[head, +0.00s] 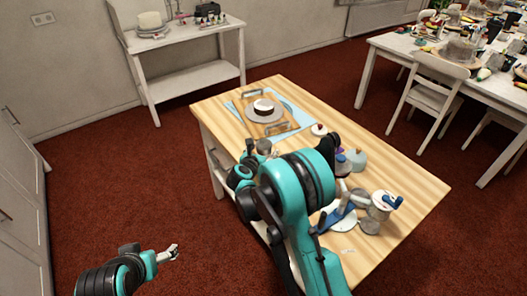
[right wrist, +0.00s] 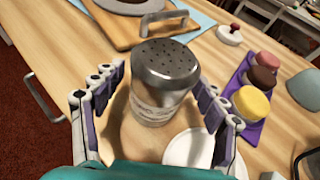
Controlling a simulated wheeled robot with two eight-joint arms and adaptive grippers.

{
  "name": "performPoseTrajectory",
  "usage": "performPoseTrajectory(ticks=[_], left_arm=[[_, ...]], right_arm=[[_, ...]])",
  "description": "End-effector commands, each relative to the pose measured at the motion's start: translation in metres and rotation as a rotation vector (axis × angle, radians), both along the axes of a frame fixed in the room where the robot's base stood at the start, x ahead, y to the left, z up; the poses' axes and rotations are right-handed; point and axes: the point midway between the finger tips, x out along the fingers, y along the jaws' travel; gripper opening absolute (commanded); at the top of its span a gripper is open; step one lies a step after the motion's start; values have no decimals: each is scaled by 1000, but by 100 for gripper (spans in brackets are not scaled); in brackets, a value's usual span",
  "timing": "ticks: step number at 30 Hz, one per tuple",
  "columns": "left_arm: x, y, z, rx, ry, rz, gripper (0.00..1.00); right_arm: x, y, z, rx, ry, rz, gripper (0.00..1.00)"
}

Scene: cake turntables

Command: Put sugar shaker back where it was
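The sugar shaker (right wrist: 165,80) has a grey perforated metal lid and a pale body with faint lettering. In the right wrist view it stands between the spread fingers of my right gripper (right wrist: 160,105), with a visible gap at the left finger. The gap at the right finger is narrow. In the head view the shaker (head: 264,147) is a small grey shape by my right gripper (head: 254,150), at the table's left edge. My arm partly hides that area. My left gripper (head: 172,254) is over the red floor, away from the table; its fingers are too small to judge.
On the wooden table (head: 400,190), a cake on a turntable (head: 263,116) sits on a handled board behind the shaker. In the right wrist view, a white disc (right wrist: 195,148) is close by, and coloured jars stand on a purple mat (right wrist: 243,132).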

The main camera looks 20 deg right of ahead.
Motion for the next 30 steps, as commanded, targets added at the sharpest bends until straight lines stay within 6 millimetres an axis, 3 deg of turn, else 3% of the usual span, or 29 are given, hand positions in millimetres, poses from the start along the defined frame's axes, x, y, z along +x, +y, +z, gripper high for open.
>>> performPoseTrajectory(ticks=[8, 22, 28, 30], left_arm=[[0, 0, 5, 0, 0, 0, 83], [0, 0, 31, 0, 0, 0, 83], [0, 0, 35, 0, 0, 0, 83], [0, 0, 35, 0, 0, 0, 83]], right_arm=[[-1, 1, 5, 0, 0, 0, 72], [-73, 50, 42, 0, 0, 3, 72], [-89, 60, 50, -4, -1, 3, 72], [-88, 60, 62, -36, -13, 26, 72]])
